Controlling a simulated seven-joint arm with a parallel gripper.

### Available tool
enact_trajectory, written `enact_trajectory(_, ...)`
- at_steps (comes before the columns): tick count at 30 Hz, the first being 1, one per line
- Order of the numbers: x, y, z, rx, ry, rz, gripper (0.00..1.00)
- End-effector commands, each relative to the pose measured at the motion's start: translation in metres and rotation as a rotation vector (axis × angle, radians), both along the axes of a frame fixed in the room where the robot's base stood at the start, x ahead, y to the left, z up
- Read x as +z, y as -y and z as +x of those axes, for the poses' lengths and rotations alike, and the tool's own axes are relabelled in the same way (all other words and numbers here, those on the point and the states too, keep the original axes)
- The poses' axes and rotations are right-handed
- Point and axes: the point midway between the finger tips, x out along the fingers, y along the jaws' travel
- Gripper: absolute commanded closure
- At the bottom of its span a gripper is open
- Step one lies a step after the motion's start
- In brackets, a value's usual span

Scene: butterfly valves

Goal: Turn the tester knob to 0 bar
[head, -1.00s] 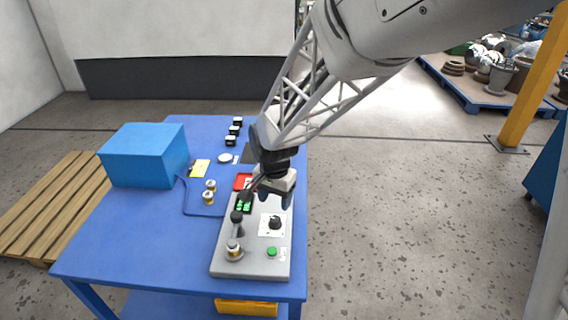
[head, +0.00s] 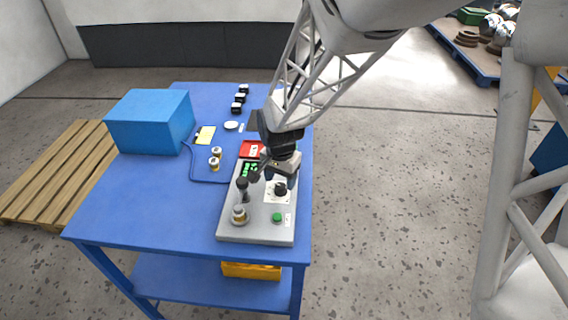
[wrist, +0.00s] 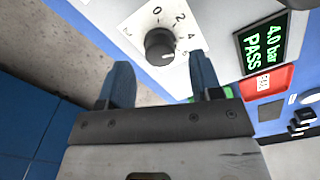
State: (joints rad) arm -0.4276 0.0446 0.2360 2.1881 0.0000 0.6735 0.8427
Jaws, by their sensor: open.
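The tester (head: 256,229) is a grey box at the front right of the blue table. Its black round knob (head: 280,188) sits on a white dial plate. In the wrist view the knob (wrist: 160,45) lies between and just beyond my fingertips, with a white mark on its lower right side; the numbers 0, 2 and 4 show around it. The green display (wrist: 264,44) reads "4.0 bar PASS". My gripper (head: 281,178) is open just above the knob, its two blue fingers (wrist: 161,76) apart with nothing held. I cannot tell whether they touch the knob.
A green button (head: 277,217), a brass-coloured valve (head: 239,215) and a black lever (head: 242,185) stand on the tester near the knob. A red tray (head: 251,149) lies behind it. A blue box (head: 150,122) stands at the table's left. The table's front left is clear.

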Motion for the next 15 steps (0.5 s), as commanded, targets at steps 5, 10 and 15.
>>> enact_trajectory(5, -0.018, 0.000, 0.000, 0.000, -0.001, -0.001, 0.41)
enact_trajectory(10, -0.027, 0.000, 0.000, 0.000, 0.000, 0.001, 0.41)
enact_trajectory(15, -0.029, 0.000, 0.000, 0.000, 0.001, 0.001, 0.41)
